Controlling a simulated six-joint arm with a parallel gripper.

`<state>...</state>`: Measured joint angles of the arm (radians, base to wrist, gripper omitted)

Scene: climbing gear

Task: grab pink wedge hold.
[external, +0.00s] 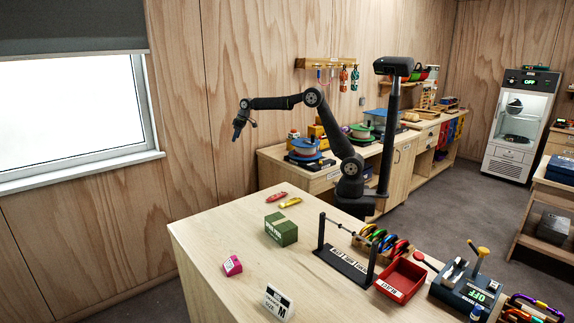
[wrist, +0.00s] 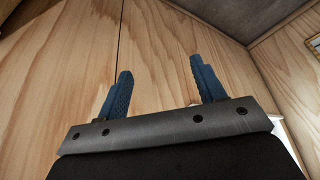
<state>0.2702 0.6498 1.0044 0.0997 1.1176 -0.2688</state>
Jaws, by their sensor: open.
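The pink wedge hold (external: 232,265) lies on the light wooden table (external: 205,250) near its left side in the external view, with a pale label on its front face. My gripper (external: 236,136) is raised high above and beyond the table's left part, well apart from the hold. In the wrist view my gripper (wrist: 163,88) shows two blue ridged fingers spread apart with nothing between them. The wrist view faces the wooden wall, and the hold is not in it.
A green box (external: 281,229) stands behind and right of the hold. A white sign (external: 277,302) stands in front right. A black rack (external: 345,262), a red tray (external: 400,279) and a grey-blue device (external: 465,290) are further right. Bare tabletop surrounds the hold.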

